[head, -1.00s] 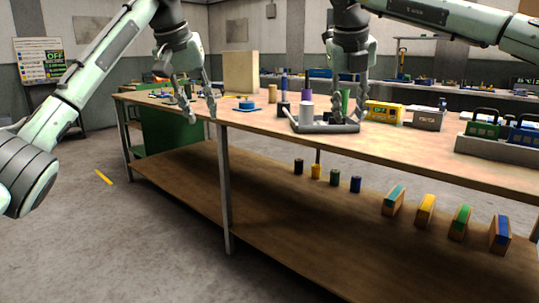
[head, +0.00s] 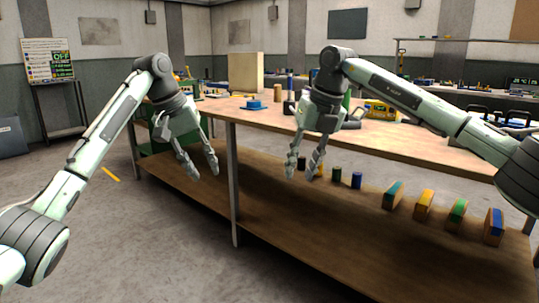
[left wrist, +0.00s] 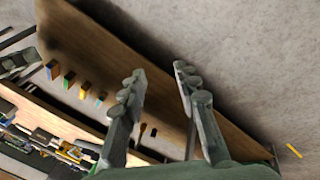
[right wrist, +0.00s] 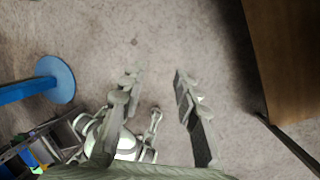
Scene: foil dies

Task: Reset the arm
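My left gripper (head: 201,172) hangs in front of the bench's front edge in the head view, fingers pointing down. Its fingers are spread with nothing between them, as the left wrist view (left wrist: 160,75) also shows. My right gripper (head: 303,176) hangs to its right, in front of the bench, with fingers pointing down and apart. The right wrist view (right wrist: 155,75) shows bare floor between its fingertips. In the head view it hides part of the tabletop items and part of the row of small cylinders behind it.
The wooden workbench (head: 440,150) has a lower shelf (head: 350,235) holding several small cylinders and coloured blocks (head: 425,203). A blue disc-shaped item (head: 254,105) and a yellow box (head: 381,110) stand on top. A blue round-based stand (right wrist: 60,80) is on the floor. Floor before the bench is clear.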

